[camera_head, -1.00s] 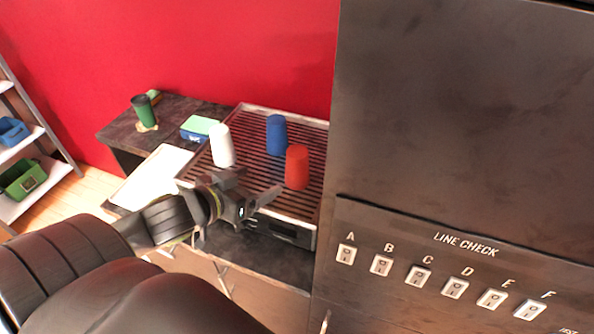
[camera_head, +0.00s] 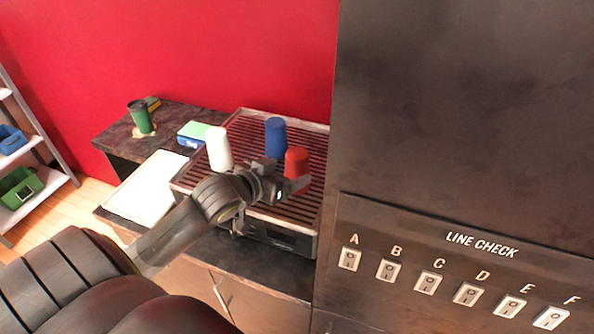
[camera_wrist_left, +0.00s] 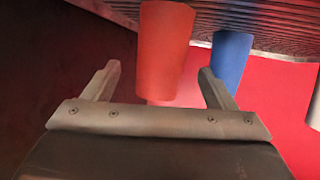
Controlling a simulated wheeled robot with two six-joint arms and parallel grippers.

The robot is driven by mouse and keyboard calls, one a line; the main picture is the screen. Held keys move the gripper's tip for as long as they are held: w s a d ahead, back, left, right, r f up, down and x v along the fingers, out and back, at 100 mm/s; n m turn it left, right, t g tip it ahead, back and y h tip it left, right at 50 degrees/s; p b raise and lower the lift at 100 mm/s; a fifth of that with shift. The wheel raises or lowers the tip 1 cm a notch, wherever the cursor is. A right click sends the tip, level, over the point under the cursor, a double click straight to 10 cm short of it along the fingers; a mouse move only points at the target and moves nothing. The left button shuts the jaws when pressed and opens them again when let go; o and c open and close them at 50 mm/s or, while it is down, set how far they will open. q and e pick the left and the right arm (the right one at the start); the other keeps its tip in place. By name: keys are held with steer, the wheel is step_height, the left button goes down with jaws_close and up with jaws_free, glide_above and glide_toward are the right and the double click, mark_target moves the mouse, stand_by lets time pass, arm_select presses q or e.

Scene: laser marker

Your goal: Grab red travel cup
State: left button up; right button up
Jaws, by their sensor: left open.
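The red travel cup (camera_head: 297,160) stands upright on the slatted grate of the machine in the head view. Its lower part is hidden behind my left gripper (camera_head: 283,177). In the left wrist view the red cup (camera_wrist_left: 165,50) shows upside down, just beyond and between the two open fingers of the left gripper (camera_wrist_left: 158,84). The fingers are apart and nothing is held; I cannot tell if the cup's near edge lies between the tips. My right gripper is not in view.
A blue cup (camera_head: 276,138) stands close behind the red one, and a white cup (camera_head: 219,148) stands to its left on the grate (camera_head: 250,122). A dark cabinet with switches (camera_head: 450,180) rises at the right. A green cup (camera_head: 140,117) stands at the far left.

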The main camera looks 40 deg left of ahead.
mark_target(289, 173)
arm_select(q)
steer(key=shift+f+p+x, duration=0.15)
steer(key=shift+p+x, duration=0.15)
steer(key=shift+x, duration=0.95)
steer(key=shift+f+p+x, duration=0.15)
steer(key=shift+p+x, duration=0.1)
steer(key=shift+x, duration=1)
steer(key=shift+s, duration=0.15)
steer(key=shift+a, duration=0.1)
steer(key=shift+c, duration=0.5)
steer(key=c, duration=1)
steer(key=shift+c, duration=0.2)
